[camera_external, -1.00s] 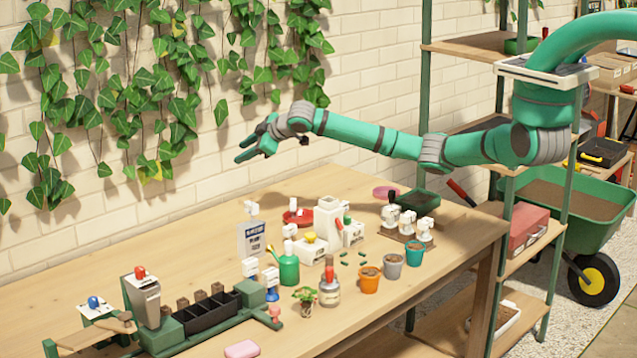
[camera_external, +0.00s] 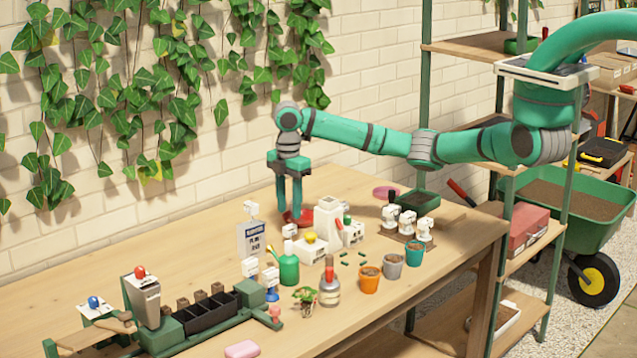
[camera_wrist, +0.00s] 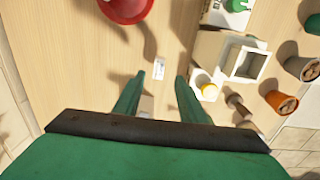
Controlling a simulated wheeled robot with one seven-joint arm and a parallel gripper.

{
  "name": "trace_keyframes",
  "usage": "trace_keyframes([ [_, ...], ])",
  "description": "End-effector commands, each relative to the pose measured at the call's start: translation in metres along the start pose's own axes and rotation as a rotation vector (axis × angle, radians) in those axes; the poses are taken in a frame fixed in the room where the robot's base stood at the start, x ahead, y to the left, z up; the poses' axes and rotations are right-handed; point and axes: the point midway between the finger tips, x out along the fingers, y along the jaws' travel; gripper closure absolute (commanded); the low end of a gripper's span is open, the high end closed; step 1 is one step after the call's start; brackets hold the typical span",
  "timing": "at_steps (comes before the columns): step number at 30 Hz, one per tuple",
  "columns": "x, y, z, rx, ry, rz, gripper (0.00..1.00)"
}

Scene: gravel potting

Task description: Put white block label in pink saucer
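A small upright white block (camera_wrist: 160,70), seen from above in the wrist view, looks like the white block label. It lies just ahead of and between my fingertips. In the external view it is probably the white block (camera_external: 290,231) left of the white square pot, but I cannot be sure. The pink saucer (camera_external: 386,192) lies at the far right back of the table, empty, and is not in the wrist view. My gripper (camera_external: 289,207) points down above the back of the table, open, with nothing held between its fingers (camera_wrist: 161,78).
Several white-topped items stand on a rack (camera_external: 407,238). The table's back left is clear.

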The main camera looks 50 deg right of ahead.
Motion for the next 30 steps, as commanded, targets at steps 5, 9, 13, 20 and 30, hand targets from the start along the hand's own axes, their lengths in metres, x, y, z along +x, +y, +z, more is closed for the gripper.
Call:
trace_keyframes([
  [5,0.021,0.001,0.001,0.002,-0.001,0.000,0.62],
  [9,0.033,0.002,0.002,0.003,-0.001,0.000,0.62],
  [13,0.053,0.001,0.003,0.003,-0.002,-0.001,0.62],
  [20,0.072,0.001,0.002,0.002,0.001,0.001,0.62],
  [30,0.073,0.001,0.002,0.002,0.000,0.001,0.89],
])
